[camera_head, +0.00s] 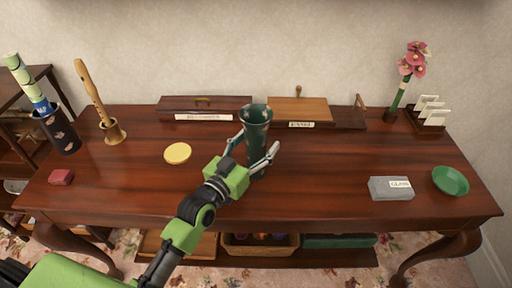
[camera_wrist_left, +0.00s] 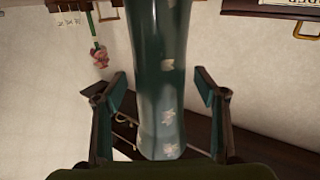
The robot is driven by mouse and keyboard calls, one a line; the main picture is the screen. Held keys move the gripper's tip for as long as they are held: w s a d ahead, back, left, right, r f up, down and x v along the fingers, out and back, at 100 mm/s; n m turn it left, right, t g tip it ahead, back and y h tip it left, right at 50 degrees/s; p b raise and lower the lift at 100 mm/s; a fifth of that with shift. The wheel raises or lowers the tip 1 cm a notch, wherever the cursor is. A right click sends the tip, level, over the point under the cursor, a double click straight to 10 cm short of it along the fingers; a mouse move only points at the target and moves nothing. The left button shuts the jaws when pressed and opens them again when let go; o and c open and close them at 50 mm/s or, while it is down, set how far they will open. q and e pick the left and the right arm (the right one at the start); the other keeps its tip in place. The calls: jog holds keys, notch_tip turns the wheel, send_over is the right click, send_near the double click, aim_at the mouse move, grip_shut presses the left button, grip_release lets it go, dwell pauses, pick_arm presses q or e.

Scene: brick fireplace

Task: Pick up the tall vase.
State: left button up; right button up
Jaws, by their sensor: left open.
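The tall vase (camera_head: 257,122) is dark green with a flared rim and stands upright near the middle of the table. In the left wrist view the vase (camera_wrist_left: 160,85) fills the middle, with pale flowers on its side. My left gripper (camera_head: 254,150) is open around the vase, with one finger on each side. In the left wrist view, gaps show between the vase and both fingers of the gripper (camera_wrist_left: 160,100). The lower part of the vase is partly hidden by the gripper in the head view. My right gripper is not in view.
Behind the vase stand a long wooden box (camera_head: 180,106) and a wooden case labelled "PANEL" (camera_head: 300,110). A yellow disc (camera_head: 177,153) lies to the left. A grey block (camera_head: 391,188) and green dish (camera_head: 450,180) lie to the right. The table (camera_head: 320,175) is clear just right of the vase.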

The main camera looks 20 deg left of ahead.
pick_arm(q)
jog(key=shift+c, duration=0.3)
jog(key=c, duration=1.3)
jog(key=shift+c, duration=0.4)
jog(key=shift+r, duration=0.1)
